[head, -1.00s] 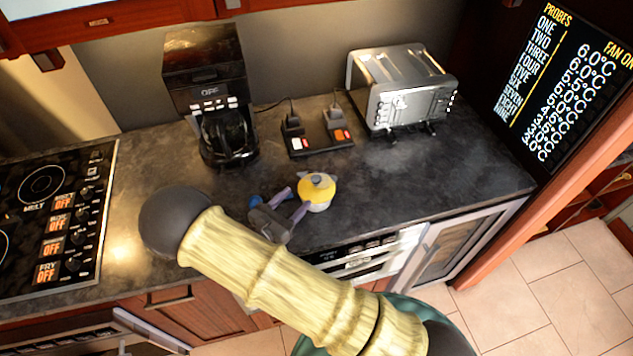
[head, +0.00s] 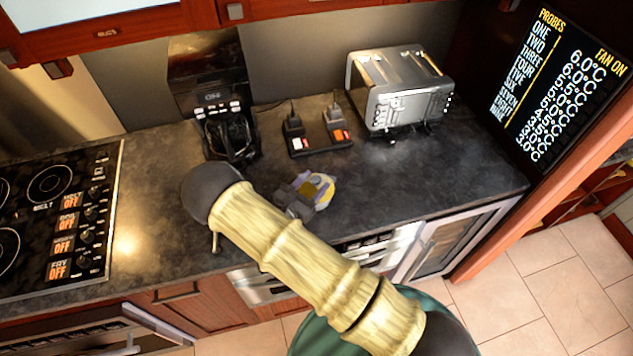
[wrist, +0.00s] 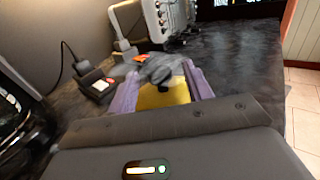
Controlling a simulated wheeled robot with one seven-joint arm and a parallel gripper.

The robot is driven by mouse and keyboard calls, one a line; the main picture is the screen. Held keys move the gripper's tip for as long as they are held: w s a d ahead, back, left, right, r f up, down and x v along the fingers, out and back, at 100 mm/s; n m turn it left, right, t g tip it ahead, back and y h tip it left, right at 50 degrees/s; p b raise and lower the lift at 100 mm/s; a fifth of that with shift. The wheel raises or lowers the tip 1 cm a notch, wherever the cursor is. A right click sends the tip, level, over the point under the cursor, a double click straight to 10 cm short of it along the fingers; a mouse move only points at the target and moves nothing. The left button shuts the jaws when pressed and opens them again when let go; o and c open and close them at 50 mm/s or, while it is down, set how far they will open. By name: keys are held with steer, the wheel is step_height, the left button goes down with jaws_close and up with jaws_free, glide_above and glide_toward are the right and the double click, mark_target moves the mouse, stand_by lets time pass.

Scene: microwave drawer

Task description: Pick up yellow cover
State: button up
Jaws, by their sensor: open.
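The yellow cover (head: 328,190) is on the dark countertop, partly hidden behind my gripper (head: 309,186) in the head view. In the wrist view the yellow cover (wrist: 165,96) shows between the two purple fingers, with a dark knob on it. A blurred grey shape covers its far part. My gripper (wrist: 160,84) is open, with one finger on each side of the cover. I cannot tell whether the fingers touch it. The white pot body under the cover is hidden now.
A silver toaster (head: 400,95) stands behind to the right. A black coffee maker (head: 208,85) stands at the back left. A dark base with plugs and lit switches (head: 320,143) lies behind the cover. A cooktop (head: 65,215) is at the left. The counter's right part is clear.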

steer(key=shift+x, duration=0.85)
steer(key=c, duration=1)
